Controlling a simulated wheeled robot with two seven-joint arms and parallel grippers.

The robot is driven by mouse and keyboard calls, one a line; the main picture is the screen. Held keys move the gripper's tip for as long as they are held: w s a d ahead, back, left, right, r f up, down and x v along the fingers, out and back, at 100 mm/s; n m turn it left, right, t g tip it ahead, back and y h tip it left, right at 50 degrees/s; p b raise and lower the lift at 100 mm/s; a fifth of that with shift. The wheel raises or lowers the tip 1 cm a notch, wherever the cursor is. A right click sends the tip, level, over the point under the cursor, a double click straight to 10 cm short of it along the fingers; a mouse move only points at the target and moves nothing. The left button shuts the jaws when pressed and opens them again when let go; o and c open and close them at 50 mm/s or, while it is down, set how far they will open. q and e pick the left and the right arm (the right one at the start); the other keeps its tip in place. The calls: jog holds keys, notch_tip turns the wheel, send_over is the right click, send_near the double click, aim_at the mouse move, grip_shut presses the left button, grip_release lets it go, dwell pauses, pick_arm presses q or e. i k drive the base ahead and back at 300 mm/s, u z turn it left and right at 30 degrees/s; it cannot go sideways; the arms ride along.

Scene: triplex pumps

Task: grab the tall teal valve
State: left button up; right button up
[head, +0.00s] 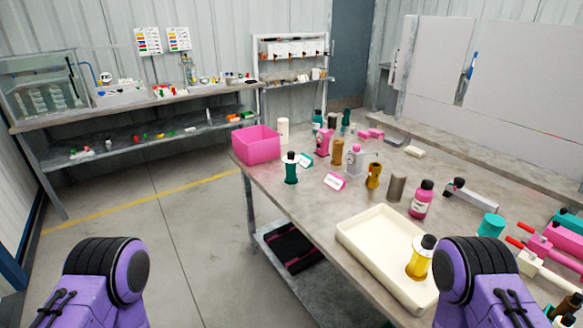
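Several teal things stand on the grey table (303,211). A tall teal piece with a pale collar and dark top (291,172) stands upright near the table's left edge. Other tall teal pieces with dark tops (346,122) stand farther back, one of them next to a pink bottle (323,141). I cannot tell for certain which one is the tall teal valve. Only purple and black links of my two arms show at the bottom left and bottom right; neither gripper is in view.
A pink bin (256,144) sits at the table's back left corner. A cream tray (372,257) holding a yellow, black-capped piece (420,258) lies at the front. Pink and teal pump parts (560,240) crowd the right edge. The floor left of the table is clear.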

aim_at(290, 177)
jog(key=u, duration=1)
jog(key=k, duration=1.3)
jog(key=u, duration=0.9)
jog(key=i, duration=1.35)
jog(key=z, duration=0.5)
jog(key=i, duration=1.85)
jog(key=z, duration=1.6)
jog(key=i, duration=0.95)
jog(key=z, duration=1.1)
